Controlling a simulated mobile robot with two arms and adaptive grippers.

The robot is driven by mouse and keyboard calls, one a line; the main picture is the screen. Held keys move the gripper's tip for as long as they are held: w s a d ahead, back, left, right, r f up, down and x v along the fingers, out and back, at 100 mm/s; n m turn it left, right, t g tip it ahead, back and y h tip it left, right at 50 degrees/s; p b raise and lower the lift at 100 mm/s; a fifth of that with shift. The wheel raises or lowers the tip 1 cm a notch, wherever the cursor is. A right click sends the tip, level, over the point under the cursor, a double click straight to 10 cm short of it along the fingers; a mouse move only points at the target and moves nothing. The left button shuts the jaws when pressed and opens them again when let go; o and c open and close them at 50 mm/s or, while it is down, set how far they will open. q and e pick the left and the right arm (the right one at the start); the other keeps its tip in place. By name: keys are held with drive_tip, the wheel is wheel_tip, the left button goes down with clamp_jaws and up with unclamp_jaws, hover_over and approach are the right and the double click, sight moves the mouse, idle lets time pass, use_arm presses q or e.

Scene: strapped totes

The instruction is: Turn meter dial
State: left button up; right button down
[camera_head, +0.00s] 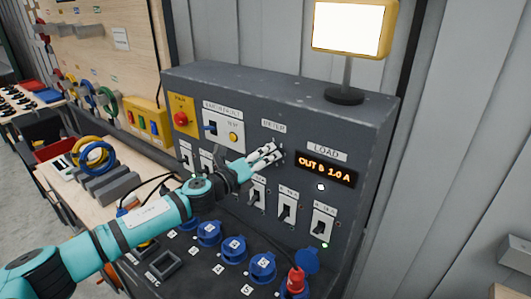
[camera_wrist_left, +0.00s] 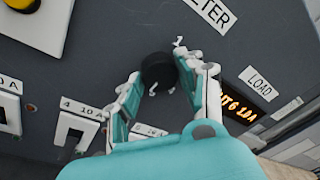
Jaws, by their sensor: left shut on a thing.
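The meter dial (camera_wrist_left: 158,68) is a round black knob on the dark grey panel, below the METER label (camera_head: 273,126). In the head view my gripper covers most of it. My left gripper (camera_head: 270,154) reaches in from the left to the dial. In the left wrist view the fingers of the left gripper (camera_wrist_left: 160,82) stand on either side of the knob, shut on it. White marks show around the knob. My right gripper is in neither view.
An orange display (camera_head: 326,168) under the LOAD label reads about "OUT 6 1.0 A". Switches (camera_head: 287,207) line the panel below the gripper, with blue sockets (camera_head: 235,243) in front. A lit screen (camera_head: 350,28) stands on top. A red plug (camera_head: 295,280) sits at the front.

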use_arm(q)
drive_tip(key=shift+m+p, duration=0.6)
drive_tip(key=shift+m, duration=0.7)
drive_tip(key=shift+f, duration=0.15)
drive_tip(key=o, duration=1.2)
drive_tip(key=shift+c, duration=0.2)
drive_tip(key=v, duration=1.2)
drive_tip(key=shift+r, duration=0.25)
